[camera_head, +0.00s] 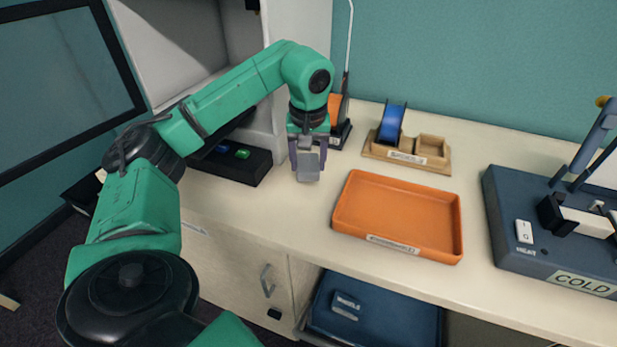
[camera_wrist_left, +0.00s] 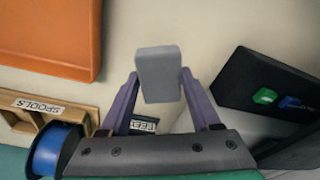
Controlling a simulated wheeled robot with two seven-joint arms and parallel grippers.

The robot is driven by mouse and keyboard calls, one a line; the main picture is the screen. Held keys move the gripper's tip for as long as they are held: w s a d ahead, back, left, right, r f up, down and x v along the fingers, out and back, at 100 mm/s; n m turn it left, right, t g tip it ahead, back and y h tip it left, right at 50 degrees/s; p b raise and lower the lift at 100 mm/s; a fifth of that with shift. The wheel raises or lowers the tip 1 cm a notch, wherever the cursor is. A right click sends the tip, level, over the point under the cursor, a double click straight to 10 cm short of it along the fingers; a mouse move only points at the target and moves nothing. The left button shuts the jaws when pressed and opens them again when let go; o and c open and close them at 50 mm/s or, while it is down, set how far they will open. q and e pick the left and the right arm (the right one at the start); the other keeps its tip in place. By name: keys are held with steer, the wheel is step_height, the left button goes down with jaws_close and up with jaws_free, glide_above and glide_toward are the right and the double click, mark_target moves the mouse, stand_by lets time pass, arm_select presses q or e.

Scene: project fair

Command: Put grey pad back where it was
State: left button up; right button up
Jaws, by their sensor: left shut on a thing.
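The grey pad (camera_head: 308,166) is held between the fingers of my left gripper (camera_head: 306,158), a little left of the orange tray. In the left wrist view the grey pad (camera_wrist_left: 160,74) shows at the tips of the purple fingers of my left gripper (camera_wrist_left: 160,82). I cannot tell whether the pad touches the counter. My right gripper is in neither view.
The orange tray (camera_head: 396,183) lies right of the pad. A black tray (camera_head: 230,162) with small blue and green items lies left. A wooden spool holder (camera_head: 408,156) with a blue spool (camera_head: 391,122) stands behind. A dark blue machine (camera_head: 507,232) labelled COLD stands right.

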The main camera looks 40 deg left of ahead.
mark_target(307, 176)
arm_select(q)
steer(key=f, duration=0.4)
steer(key=shift+s, duration=0.3)
steer(key=shift+w, duration=0.15)
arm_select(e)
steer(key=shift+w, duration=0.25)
arm_select(q)
steer(key=shift+f, duration=0.1)
steer(key=o, duration=1.3)
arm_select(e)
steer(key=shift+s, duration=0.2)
arm_select(q)
steer(key=r, duration=0.4)
steer(key=s+d+r+p, duration=0.1)
steer(key=r, duration=0.7)
steer(key=shift+s+d+p, duration=0.15)
steer(key=shift+s+p, duration=0.1)
steer(key=shift+p, duration=0.1)
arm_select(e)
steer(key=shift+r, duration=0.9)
